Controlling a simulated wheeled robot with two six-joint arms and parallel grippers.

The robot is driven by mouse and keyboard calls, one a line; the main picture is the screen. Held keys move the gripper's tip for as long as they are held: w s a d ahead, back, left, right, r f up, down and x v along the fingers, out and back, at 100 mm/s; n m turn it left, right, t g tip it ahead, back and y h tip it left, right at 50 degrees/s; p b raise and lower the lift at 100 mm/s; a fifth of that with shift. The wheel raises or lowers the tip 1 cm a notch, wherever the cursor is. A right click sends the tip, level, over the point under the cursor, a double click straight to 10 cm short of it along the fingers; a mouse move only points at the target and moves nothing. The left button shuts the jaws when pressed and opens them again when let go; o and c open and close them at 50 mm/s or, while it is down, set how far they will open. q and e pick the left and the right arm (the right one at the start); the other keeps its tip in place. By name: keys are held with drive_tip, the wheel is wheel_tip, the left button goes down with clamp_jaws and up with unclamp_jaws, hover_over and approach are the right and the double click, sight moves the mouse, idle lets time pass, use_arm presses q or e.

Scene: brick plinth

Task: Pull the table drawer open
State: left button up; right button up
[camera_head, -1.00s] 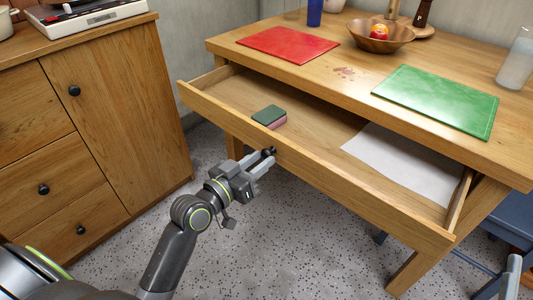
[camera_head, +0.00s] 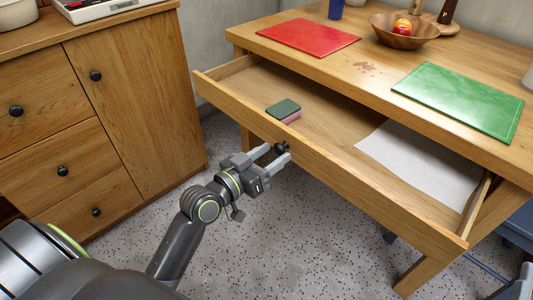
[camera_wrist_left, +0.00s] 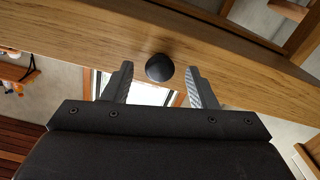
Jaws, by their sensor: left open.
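The wooden table drawer (camera_head: 345,185) stands pulled out from under the table top (camera_head: 345,75), its inside showing. A dark round knob (camera_head: 281,148) is on its front; it also shows in the left wrist view (camera_wrist_left: 159,67). My left gripper (camera_head: 274,156) is at the drawer front with its jaws open. In the left wrist view, its fingers (camera_wrist_left: 160,84) stand on either side of the knob, with a visible gap on each side. A grey piece at the bottom right edge of the head view may be part of my right gripper; its jaws cannot be made out.
A green and pink sponge (camera_head: 284,110) and a white sheet (camera_head: 420,165) lie in the drawer. A red mat (camera_head: 308,37), a green mat (camera_head: 458,102) and a fruit bowl (camera_head: 402,30) are on the table. A wooden cabinet (camera_head: 140,100) stands left. Speckled floor lies between.

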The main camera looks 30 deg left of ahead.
use_arm(q)
drive_tip(key=v, duration=1.7)
drive_tip(key=shift+s+b, duration=0.2)
drive_tip(key=shift+b, duration=0.15)
use_arm(e)
drive_tip(key=shift+s+a+r+n+t+y, duration=0.2)
drive_tip(key=shift+s+r+t, duration=0.1)
drive_tip(key=shift+r+t, duration=0.25)
drive_tip(key=shift+s+a+r+n+t+y, duration=0.1)
drive_tip(key=shift+s+r+n+t+y, duration=0.1)
drive_tip(key=shift+s+r+t, duration=0.35)
drive_tip(key=shift+s+a+r+n+t+y, duration=0.1)
drive_tip(key=shift+a+r+n+t+y, duration=0.15)
drive_tip(key=shift+r, duration=0.55)
use_arm(q)
drive_tip(key=shift+r, duration=0.1)
use_arm(e)
drive_tip(key=shift+d, duration=0.1)
